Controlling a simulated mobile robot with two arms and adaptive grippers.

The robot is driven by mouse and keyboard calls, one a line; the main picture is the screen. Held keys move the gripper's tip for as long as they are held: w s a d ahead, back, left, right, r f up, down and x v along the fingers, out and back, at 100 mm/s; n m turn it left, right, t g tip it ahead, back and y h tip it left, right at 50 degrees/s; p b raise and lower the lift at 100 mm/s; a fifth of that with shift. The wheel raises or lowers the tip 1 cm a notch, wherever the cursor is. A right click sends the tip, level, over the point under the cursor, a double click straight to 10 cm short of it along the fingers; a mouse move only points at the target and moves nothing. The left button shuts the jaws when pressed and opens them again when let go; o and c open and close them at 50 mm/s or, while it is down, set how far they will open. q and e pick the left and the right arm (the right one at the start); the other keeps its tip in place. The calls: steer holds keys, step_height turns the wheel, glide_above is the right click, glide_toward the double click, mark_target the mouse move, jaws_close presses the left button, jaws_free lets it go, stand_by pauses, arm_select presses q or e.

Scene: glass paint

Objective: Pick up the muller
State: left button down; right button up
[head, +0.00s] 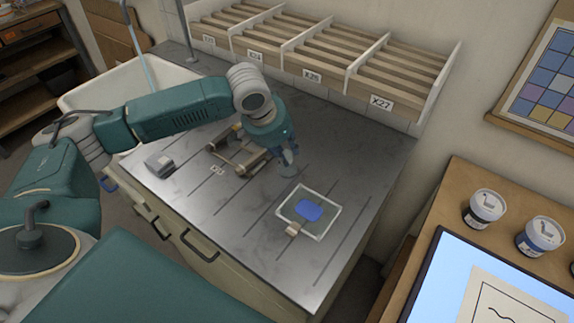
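My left arm reaches in from the left over the grey worktop (235,215). Its gripper (287,156) points down above the worktop, just right of a wooden stand. A small pale, glassy shape shows at the fingertips; it may be the muller, but it is too small and too covered to be sure. I cannot tell whether the fingers are open or shut on it. A glass slab (329,222) with a blue paint patch (309,210) lies in front and to the right of the gripper, apart from it. My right gripper is not in view.
A wooden stand (237,166) is partly under my arm. A grey block (160,165) sits at the left. A small scraper (296,229) rests at the slab's near edge. Slotted racks (314,57) line the back wall. Jars (485,207) stand on the right-hand table. The worktop's front middle is clear.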

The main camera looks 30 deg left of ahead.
mark_target(286, 155)
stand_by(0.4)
arm_select(q)
steer(key=shift+w+r, duration=0.1)
steer(key=shift+r, duration=0.5)
step_height(286, 155, up, 19)
steer(key=b, duration=0.2)
steer(key=shift+f, duration=0.1)
steer(key=c, duration=2)
jaws_free()
steer(key=shift+c, duration=0.2)
steer(key=c, duration=0.4)
steer(key=shift+c, duration=0.2)
